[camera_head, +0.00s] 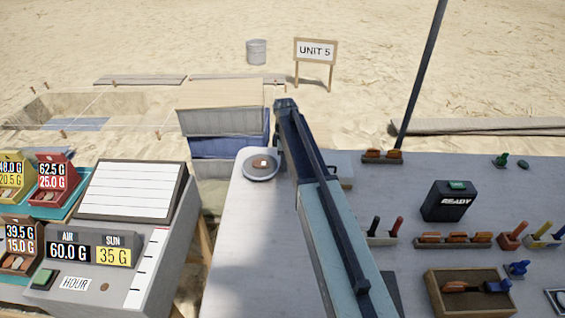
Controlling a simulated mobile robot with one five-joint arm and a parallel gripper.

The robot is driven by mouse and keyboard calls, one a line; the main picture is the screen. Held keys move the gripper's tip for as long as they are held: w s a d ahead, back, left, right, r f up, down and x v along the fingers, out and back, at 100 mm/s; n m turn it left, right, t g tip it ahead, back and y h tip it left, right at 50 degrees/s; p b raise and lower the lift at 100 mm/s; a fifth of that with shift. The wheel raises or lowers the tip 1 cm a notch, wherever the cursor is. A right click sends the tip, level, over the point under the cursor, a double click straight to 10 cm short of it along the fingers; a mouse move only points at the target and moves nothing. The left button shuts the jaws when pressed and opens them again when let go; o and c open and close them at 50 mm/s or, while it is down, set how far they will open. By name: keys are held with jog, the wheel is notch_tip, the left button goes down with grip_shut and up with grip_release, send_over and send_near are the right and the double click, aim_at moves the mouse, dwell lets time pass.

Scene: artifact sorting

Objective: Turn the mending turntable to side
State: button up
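A small round grey turntable (260,174) stands at the far left corner of the grey work table (240,235). A brown piece (260,162) with a small white mark lies on top of it. My arm reaches away from me over the table. My gripper (286,103) is at its far end, beyond and slightly right of the turntable in the picture. I cannot tell its height or whether it touches anything. The fingers are too small and end-on to show open or shut. The arm hides part of the table just right of the turntable.
A READY box (449,201), an open wooden tray (470,294) and several small tools stand on the right of the table. A sloped console (110,240) and coloured scale boxes (52,180) are at left. A crate (222,125) stands behind the turntable. The table's front left is clear.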

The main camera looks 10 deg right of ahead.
jog(key=shift+r, duration=0.1)
notch_tip(320, 180, up, 8)
jog(key=p, duration=0.7)
jog(key=shift+f+p, duration=0.2)
jog(key=shift+p, duration=0.2)
jog(key=s+m, duration=1.5)
jog(key=s, duration=1)
jog(key=shift+a, duration=0.3)
